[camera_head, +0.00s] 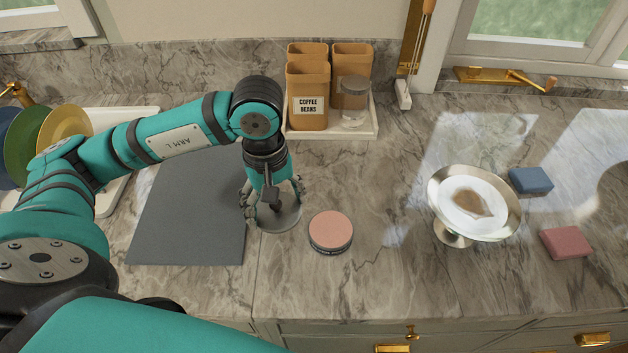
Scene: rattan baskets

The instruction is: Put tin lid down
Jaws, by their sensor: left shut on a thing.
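The tin lid (289,217) is a flat round grey disc at the lower middle of the head view. My left gripper (271,208) points down over it and is shut on it, hiding its middle and far side. The lid is at or just above the marble counter; I cannot tell if it touches. Just right of it stands a round tin (331,230) with a pinkish top face and dark side. My right gripper is not in view.
A grey mat (190,225) lies left of the lid. A tray (345,133) with canisters (308,95) and a jar (353,100) stands behind. A cake stand (480,200), a blue block (531,181) and a pink block (567,243) are right. The counter between tin and stand is clear.

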